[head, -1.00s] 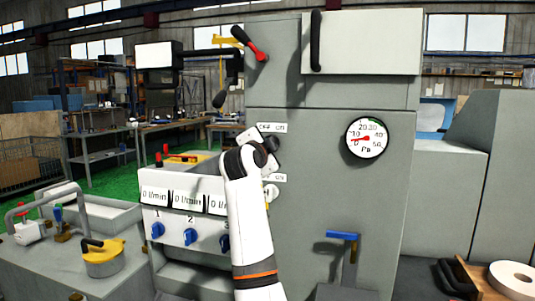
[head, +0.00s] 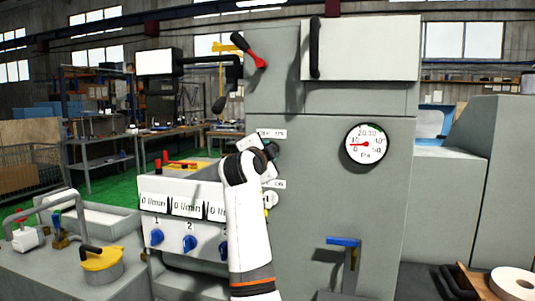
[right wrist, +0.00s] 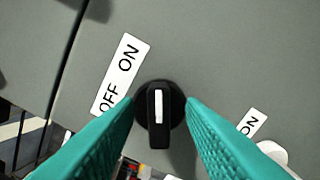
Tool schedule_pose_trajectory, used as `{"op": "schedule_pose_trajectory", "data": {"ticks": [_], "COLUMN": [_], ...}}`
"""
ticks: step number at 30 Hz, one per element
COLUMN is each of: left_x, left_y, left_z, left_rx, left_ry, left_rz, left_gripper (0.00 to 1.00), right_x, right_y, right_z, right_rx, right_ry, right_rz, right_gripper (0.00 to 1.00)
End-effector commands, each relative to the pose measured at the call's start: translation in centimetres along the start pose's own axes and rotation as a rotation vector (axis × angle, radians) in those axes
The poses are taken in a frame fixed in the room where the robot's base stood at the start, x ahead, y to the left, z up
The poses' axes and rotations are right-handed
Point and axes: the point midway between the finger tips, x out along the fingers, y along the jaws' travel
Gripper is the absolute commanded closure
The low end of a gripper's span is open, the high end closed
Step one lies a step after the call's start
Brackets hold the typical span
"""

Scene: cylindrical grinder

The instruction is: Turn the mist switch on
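A black rotary switch (right wrist: 158,112) with a white mark sits on the grey machine panel in the right wrist view. An "OFF ON" label (right wrist: 120,73) is beside it, and also shows in the head view (head: 272,134). No name is readable, so I cannot tell from lettering whether this is the mist switch. My right gripper (right wrist: 159,108) has its teal fingers apart, one on each side of the knob; contact is not clear. In the head view my right gripper (head: 262,150) is at the panel, and my arm hides the switch. My left gripper is not in view.
A second label (right wrist: 252,122) and a white round part (right wrist: 272,152) are close by on the panel. A pressure gauge (head: 366,143) is to the right, a blue-handled lever (head: 343,241) below. A flow-meter box with blue knobs (head: 157,237) stands left of my arm.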

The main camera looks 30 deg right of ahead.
Motion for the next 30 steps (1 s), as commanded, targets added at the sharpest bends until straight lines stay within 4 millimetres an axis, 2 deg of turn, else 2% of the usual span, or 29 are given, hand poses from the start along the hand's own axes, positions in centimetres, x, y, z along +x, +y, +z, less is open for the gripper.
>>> {"op": "schedule_pose_trajectory", "data": {"ticks": [5,8,18,21,25,30], "left_x": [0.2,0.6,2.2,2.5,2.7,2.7], "left_y": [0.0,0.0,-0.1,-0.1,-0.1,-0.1], "left_z": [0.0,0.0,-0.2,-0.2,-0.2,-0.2], "left_rx": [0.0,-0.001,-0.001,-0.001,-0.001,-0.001], "left_ry": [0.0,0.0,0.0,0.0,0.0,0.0], "left_rz": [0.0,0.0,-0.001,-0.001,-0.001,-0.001], "left_gripper": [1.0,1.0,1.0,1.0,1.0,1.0], "right_x": [-0.4,-1.7,-8.7,-10.3,-11.6,-12.1], "right_y": [0.0,-0.1,-0.2,-0.1,-0.1,0.0], "right_z": [-0.1,-0.2,-0.2,-0.1,-0.1,0.0], "right_rx": [0.0,0.001,0.003,0.002,0.001,0.0], "right_ry": [0.0,0.001,0.002,0.002,0.001,0.0], "right_rz": [0.002,0.003,0.002,0.002,0.001,0.0], "right_gripper": [0.64,0.64,0.64,0.64,0.64,0.64]}}
